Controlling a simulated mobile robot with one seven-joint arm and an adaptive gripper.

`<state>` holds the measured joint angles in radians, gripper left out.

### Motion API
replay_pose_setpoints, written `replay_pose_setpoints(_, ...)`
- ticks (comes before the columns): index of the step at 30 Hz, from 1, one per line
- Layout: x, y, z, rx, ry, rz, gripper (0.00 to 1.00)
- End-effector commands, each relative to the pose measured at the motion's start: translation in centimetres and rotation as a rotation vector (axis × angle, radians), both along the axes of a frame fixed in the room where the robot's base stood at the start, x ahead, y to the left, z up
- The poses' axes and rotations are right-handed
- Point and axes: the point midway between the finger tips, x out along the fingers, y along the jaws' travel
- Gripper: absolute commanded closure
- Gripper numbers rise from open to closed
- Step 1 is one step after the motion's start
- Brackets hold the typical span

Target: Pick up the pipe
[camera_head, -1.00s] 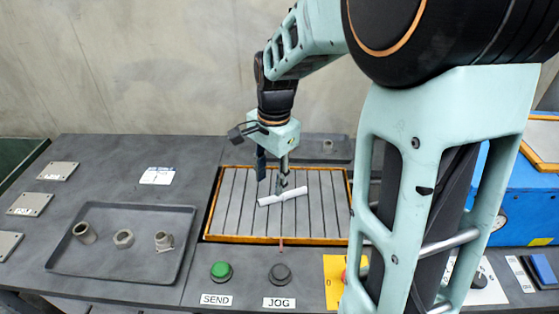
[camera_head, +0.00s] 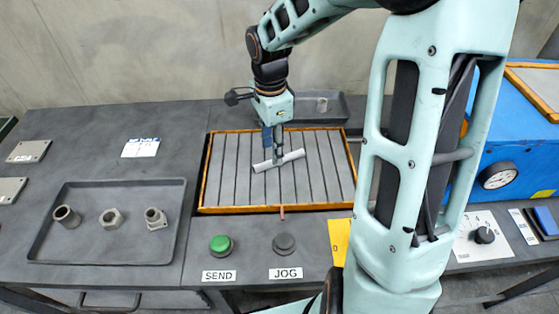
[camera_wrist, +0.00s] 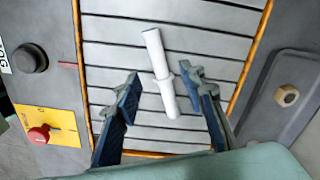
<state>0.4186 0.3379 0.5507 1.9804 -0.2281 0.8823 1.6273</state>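In the wrist view the pipe (camera_wrist: 155,50) lies lengthwise between the fingers. My gripper (camera_head: 273,152) is over the bed, pointing down at the pipe. In the wrist view my gripper (camera_wrist: 162,77) is open, one blue-padded finger on each side of the pipe's near part. In the head view the fingers partly cover the pipe's middle.
A dark tray (camera_head: 105,253) at left holds three metal fittings. A smaller tray (camera_head: 339,108) behind the bed holds one fitting. A green button (camera_head: 221,244) and a black button (camera_head: 284,244) sit in front. A blue box (camera_head: 519,160) with a gauge stands right.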

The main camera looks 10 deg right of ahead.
Motion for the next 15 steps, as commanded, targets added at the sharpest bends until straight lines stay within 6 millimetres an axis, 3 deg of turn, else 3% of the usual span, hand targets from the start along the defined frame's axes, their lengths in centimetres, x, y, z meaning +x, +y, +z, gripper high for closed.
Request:
replay_pose_setpoints(7,-0.1,0.2,-3.9,0.002,0.004,0.000,0.63)
replay_pose_setpoints(15,-0.1,0.2,-4.5,0.001,0.001,0.000,0.63)
